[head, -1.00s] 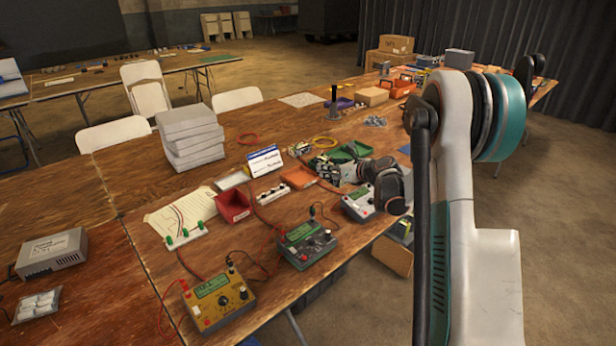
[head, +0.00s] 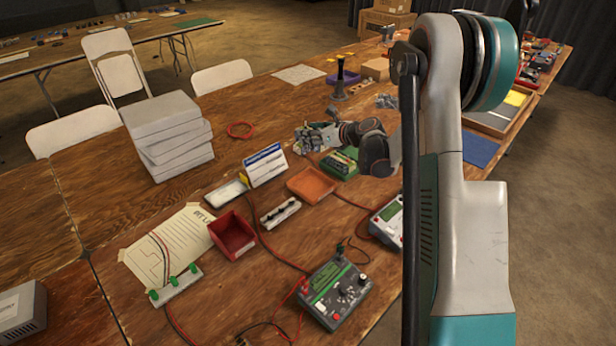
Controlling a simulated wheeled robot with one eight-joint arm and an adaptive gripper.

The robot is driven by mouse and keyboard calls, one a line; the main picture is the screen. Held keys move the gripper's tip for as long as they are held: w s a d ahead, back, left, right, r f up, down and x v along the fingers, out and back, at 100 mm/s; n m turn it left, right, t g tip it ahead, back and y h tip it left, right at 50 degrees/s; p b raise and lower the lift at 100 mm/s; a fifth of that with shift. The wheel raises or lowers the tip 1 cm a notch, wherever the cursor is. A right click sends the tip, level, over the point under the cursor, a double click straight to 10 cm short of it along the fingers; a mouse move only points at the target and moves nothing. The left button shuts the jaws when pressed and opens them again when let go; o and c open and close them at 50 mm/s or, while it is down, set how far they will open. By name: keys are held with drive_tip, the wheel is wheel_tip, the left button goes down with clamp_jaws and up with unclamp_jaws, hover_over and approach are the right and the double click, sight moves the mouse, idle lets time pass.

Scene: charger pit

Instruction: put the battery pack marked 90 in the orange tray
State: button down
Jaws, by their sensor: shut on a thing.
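My gripper (head: 304,140) is above the table, behind the orange tray and to the left of the green tray. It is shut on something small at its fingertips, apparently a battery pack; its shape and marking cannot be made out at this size. The green tray (head: 352,174) is partly hidden by my wrist and has dark and pale packs in it; their numbers cannot be read.
A red bin (head: 233,236) and a terminal strip (head: 280,212) sit left of the orange tray. Meters (head: 334,292) with red leads lie in front. White boxes (head: 166,138) are stacked at the left. A dark post (head: 339,78) stands behind my gripper.

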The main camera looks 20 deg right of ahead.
wheel_tip(320, 180, down, 19)
drive_tip(key=b, duration=0.6)
drive_tip(key=shift+s+b, duration=0.1)
drive_tip(key=shift+b, duration=0.2)
drive_tip(key=shift+f, duration=0.1)
drive_tip(key=c, duration=0.9)
unclamp_jaws()
drive_tip(key=shift+c, duration=0.2)
drive_tip(key=shift+s+r, duration=0.2)
drive_tip(key=p+v, duration=0.3)
drive_tip(key=v, duration=0.8)
drive_tip(key=shift+s+d, duration=0.15)
drive_tip(key=shift+s, duration=0.1)
